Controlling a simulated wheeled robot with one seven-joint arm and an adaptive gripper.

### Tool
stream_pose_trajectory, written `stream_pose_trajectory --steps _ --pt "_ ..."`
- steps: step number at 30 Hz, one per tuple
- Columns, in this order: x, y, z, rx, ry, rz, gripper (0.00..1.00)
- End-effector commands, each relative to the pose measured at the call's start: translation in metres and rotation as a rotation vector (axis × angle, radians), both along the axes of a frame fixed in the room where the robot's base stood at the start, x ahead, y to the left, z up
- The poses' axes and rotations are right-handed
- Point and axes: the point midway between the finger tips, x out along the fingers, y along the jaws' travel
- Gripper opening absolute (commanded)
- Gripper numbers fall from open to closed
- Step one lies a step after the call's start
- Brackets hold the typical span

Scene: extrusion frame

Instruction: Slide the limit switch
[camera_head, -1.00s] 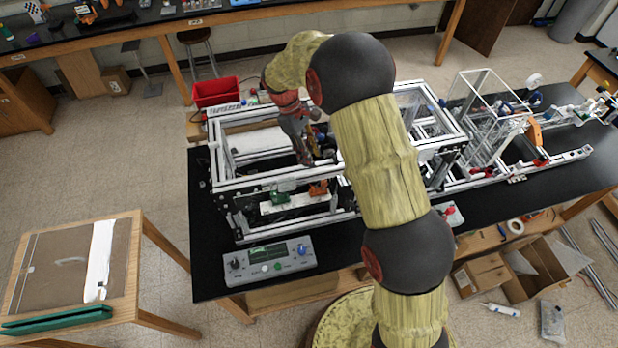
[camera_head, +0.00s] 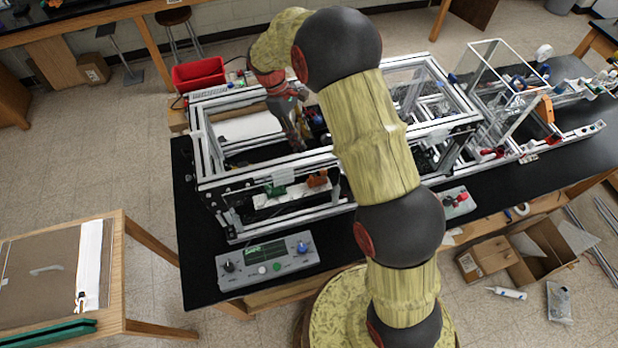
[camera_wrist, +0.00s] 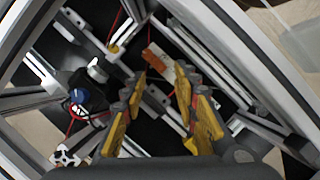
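My gripper (camera_head: 292,142) reaches down inside the aluminium extrusion frame (camera_head: 262,178). In the wrist view my gripper's yellow-padded fingers (camera_wrist: 160,100) are spread apart, with nothing seen between them. A small white and orange-red part (camera_wrist: 158,59) lies just beyond the fingertips, near a rail, with a red wire close by. It may be the limit switch, but I cannot tell for sure. In the head view an orange block (camera_head: 316,181) and a green block (camera_head: 276,190) sit at the frame's front side. My arm hides part of the frame.
Extrusion bars (camera_wrist: 270,50) surround the gripper closely in the wrist view. A dark part with a blue knob (camera_wrist: 80,97) is to the left. A control box (camera_head: 265,259) stands in front of the frame, and a red bin (camera_head: 200,73) behind it.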

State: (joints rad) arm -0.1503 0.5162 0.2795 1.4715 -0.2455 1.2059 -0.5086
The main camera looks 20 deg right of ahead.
Motion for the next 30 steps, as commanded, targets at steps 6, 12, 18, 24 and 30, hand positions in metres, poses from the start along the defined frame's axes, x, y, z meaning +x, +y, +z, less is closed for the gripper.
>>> stream_pose_trajectory --steps 6,12,18,24,30 --pt "0.000 0.000 -0.063 0.000 0.001 0.000 0.30" --pt "0.000 0.000 -0.108 -0.001 0.001 0.000 0.30" --pt "0.000 0.000 -0.132 0.000 0.000 0.000 0.30" --pt "-0.002 -0.002 -0.140 0.000 0.001 0.000 0.30" --pt "-0.010 -0.009 -0.164 -0.001 0.003 -0.001 0.30"
